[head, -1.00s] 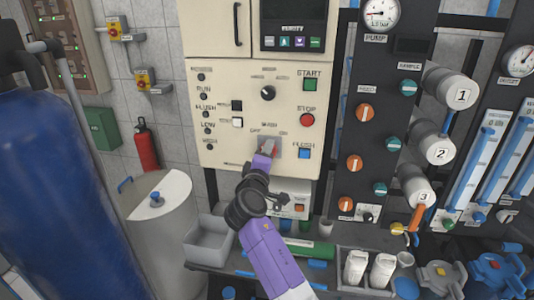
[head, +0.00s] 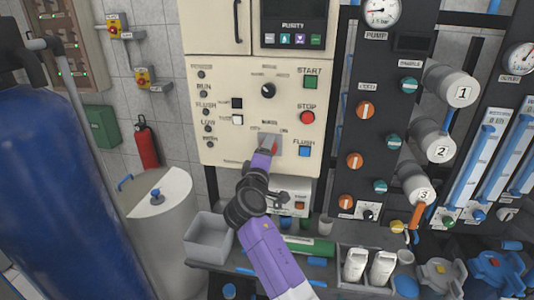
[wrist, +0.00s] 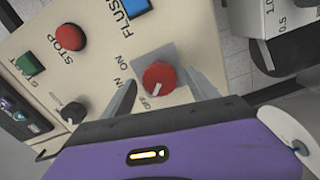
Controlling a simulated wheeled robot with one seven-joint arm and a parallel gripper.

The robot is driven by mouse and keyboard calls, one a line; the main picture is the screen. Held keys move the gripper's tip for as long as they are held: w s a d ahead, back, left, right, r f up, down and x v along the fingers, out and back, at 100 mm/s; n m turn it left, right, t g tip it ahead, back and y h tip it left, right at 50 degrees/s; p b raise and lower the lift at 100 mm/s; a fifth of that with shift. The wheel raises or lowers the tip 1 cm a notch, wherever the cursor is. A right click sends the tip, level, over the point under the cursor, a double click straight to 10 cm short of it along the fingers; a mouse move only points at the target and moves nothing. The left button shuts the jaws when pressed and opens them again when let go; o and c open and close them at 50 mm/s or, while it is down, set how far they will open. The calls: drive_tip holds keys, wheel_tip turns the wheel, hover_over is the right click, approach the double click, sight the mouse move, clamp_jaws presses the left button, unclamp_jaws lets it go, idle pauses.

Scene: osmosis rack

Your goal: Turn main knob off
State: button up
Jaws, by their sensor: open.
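The main knob is a red round knob (wrist: 160,76) with a white mark on a grey plate, on the lower part of the cream control panel (head: 225,130). ON and OFF labels sit around it in the wrist view. In the head view my gripper (head: 267,142) covers most of the knob and only a bit of red shows. In the wrist view my gripper (wrist: 163,92) is open, with one finger on each side of the knob. Gaps show between the fingers and the knob, so it is not gripped.
A grey bin (head: 209,240) stands below left. Orange and teal valves line the dark panel (head: 343,130) at right.

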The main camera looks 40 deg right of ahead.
drive_tip(key=b+v, duration=0.1)
drive_tip(key=v, duration=0.6)
drive_tip(key=shift+a, duration=0.2)
drive_tip(key=shift+s, duration=0.1)
